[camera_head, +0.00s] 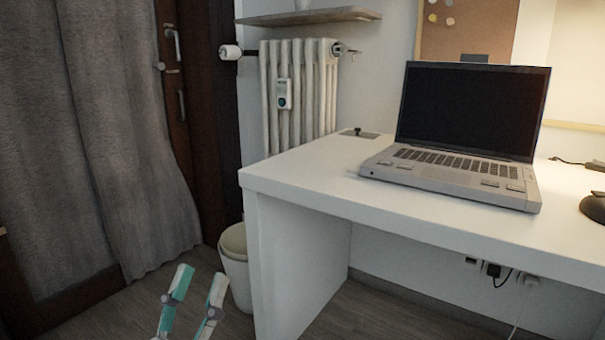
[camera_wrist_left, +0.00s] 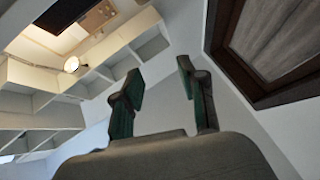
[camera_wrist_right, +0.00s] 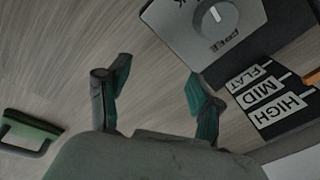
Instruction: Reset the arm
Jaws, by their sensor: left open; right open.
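My left gripper (camera_head: 192,290) shows at the bottom of the head view, left of the desk's near left leg. Its two fingers are apart with nothing between them. In the left wrist view the same gripper (camera_wrist_left: 158,92) is open and empty, with walls, shelves and a dark frame beyond it. My right gripper is out of the head view. In the right wrist view it (camera_wrist_right: 154,92) is open and empty above the wooden floor (camera_wrist_right: 60,60).
The white desk (camera_head: 300,190) carries an open laptop (camera_head: 450,185). A bin (camera_head: 236,262) stands beside its left leg. A grey curtain (camera_head: 90,140) hangs at left.

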